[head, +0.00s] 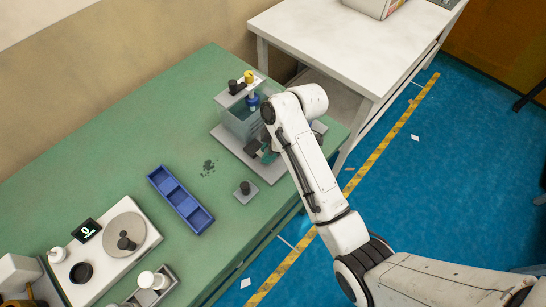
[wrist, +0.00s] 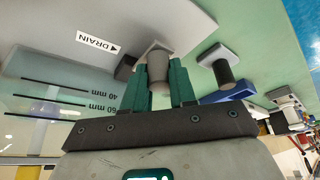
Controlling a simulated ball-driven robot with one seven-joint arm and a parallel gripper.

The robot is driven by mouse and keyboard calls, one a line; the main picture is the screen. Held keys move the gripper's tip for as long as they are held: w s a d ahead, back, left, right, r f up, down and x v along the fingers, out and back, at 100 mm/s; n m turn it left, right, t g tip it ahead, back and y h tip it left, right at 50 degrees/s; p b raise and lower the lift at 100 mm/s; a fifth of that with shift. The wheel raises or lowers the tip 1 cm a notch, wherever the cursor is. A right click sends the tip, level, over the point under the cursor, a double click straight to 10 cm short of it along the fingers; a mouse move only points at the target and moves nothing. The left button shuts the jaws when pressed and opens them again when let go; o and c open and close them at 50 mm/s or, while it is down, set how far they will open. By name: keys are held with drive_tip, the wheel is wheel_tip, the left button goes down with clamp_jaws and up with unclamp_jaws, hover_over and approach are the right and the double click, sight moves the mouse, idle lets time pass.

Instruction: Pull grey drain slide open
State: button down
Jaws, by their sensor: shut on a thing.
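The grey drain slide shows in the wrist view as a grey knob (wrist: 157,68) on a light grey block. My gripper (wrist: 160,75) has its two green fingers on either side of the knob and is shut on it. A white DRAIN label with an arrow (wrist: 97,42) lies beside it on the grey base. The clear tank (wrist: 50,100) with 40 mm and 60 mm marks is at the left. In the head view the tank (head: 236,119) stands on a grey base plate (head: 264,170). My gripper (head: 264,152) is at the tank's front; my wrist partly covers the slide there.
A small grey block with a black knob (head: 245,190) stands near the base plate, with a blue tray (head: 180,199) farther left. A white device with a round plate (head: 124,234) is at the lower left. A white table (head: 330,38) stands behind.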

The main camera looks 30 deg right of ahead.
drive_tip(key=shift+s+d+f, duration=0.1)
drive_tip(key=shift+s, duration=0.05)
drive_tip(key=c, duration=0.9)
unclamp_jaws()
drive_tip(key=shift+s, duration=0.15)
drive_tip(key=shift+d+r, duration=0.1)
drive_tip(key=shift+r, duration=0.2)
drive_tip(key=shift+p+v, duration=0.65)
drive_tip(key=shift+v, duration=4.5)
